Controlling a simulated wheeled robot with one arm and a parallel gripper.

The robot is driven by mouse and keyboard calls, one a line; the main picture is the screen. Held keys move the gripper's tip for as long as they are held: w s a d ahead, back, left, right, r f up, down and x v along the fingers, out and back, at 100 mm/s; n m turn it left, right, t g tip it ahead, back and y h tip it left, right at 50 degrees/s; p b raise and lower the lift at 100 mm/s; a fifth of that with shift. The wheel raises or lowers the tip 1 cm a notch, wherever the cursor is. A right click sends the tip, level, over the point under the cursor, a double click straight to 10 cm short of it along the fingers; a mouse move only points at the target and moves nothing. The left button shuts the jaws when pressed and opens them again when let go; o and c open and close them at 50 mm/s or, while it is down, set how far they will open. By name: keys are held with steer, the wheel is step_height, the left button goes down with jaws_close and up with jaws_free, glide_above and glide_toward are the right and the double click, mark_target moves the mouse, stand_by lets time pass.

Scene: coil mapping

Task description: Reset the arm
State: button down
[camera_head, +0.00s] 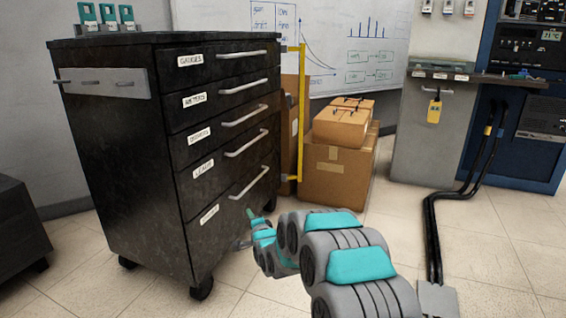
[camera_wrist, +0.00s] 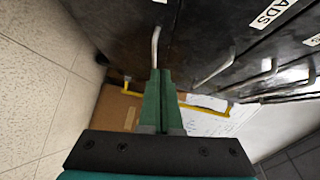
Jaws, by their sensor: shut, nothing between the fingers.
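My arm (camera_head: 345,255), grey with teal panels, reaches from the lower right toward the front of a black drawer cabinet (camera_head: 125,150). My gripper (camera_head: 250,213) is at its far end, small in the head view, beside the lowest drawers. In the wrist view my gripper (camera_wrist: 160,73) shows two green fingers shut together with nothing between them. Their tips are close to a metal drawer handle (camera_wrist: 155,45); I cannot tell whether they touch it. All the drawers look closed in the head view.
A whiteboard (camera_head: 345,45) is on the back wall. Black cables (camera_head: 430,215) run down to a grey floor box (camera_head: 438,300) at right. Tiled floor (camera_head: 500,260) is open around it.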

steer(key=s+d+r+n+g+h+p, duration=0.3)
steer(key=s+d+r+g, duration=0.15)
steer(key=s+d, duration=0.7)
steer(key=s+d+r+n+g+h+p, duration=0.2)
steer(key=s+d+r+n+g, duration=0.3)
steer(key=s+d, duration=0.65)
steer(key=s+d+r+n+g+p, duration=0.1)
steer(key=s+d+r+g, duration=0.1)
steer(key=s, duration=1)
steer(key=s+d+r+n+g+h+p, duration=0.1)
steer(key=s+d+r+g+p, duration=0.1)
steer(key=s, duration=1.1)
steer(key=s+d+r+n+g+h+p, duration=0.1)
steer(key=s+d, duration=0.4)
steer(key=s, duration=0.7)
steer(key=shift+s+r+n+g, duration=0.3)
steer(key=shift+r+g, duration=0.45)
steer(key=shift+g, duration=0.4)
